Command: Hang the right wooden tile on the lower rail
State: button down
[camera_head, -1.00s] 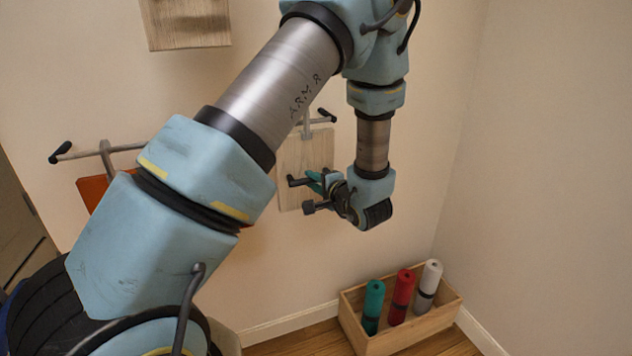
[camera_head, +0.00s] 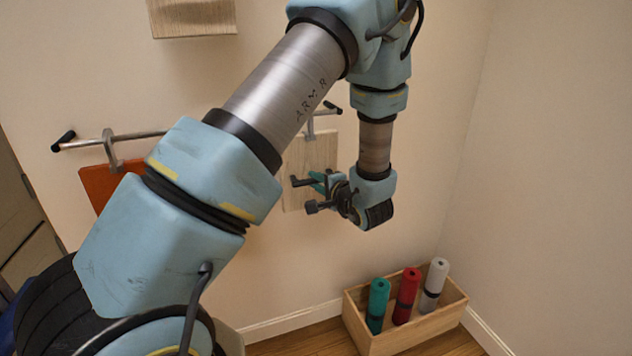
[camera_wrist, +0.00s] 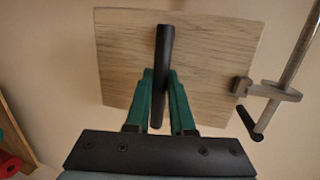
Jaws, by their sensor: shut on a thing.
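The right wooden tile (camera_head: 322,156) is a pale wood-grain board, upright near the wall in the head view, partly hidden by my arm. In the wrist view the tile (camera_wrist: 200,60) fills the middle, with a black bar handle (camera_wrist: 163,65) on its face. My gripper (camera_head: 322,183) is shut on that handle, its green fingers on both sides in the wrist view (camera_wrist: 160,95). A metal hook (camera_wrist: 265,90) on the tile's edge meets the lower rail (camera_wrist: 298,42). I cannot tell whether it bears on it. The rail (camera_head: 85,143) is black-tipped and partly hidden by my arm.
An orange tile (camera_head: 97,186) hangs by its hook from the rail's left part. Another wooden tile (camera_head: 195,17) is higher on the wall. A wooden crate (camera_head: 420,335) with green, red and white rolls stands on the floor below right. The right wall is clear.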

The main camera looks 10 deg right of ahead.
jog(key=c, duration=0.7)
grip_release()
jog(key=b+v, duration=0.2)
jog(key=v, duration=0.8)
jog(key=s+a+r+n+g+y+p, duration=0.1)
jog(key=s+a+n+g+y+p, duration=0.1)
jog(key=a+g, duration=0.35)
jog(key=s+a+r+n+g+y+p, duration=0.1)
jog(key=a+r+n+g+p, duration=0.15)
jog(key=a, duration=0.65)
jog(key=s+a+r+n+g+y+p, duration=0.15)
jog(key=a+g, duration=0.25)
jog(key=a, duration=0.4)
jog(key=s+a+r+n+g+h+p, duration=0.1)
jog(key=s+a+r+n+h+p, duration=0.2)
jog(key=r+n+h, duration=0.4)
jog(key=shift+s+a+n+h+p, duration=0.2)
jog(key=shift+a+n+h+p, duration=0.15)
jog(key=shift+n+h+p, duration=0.4)
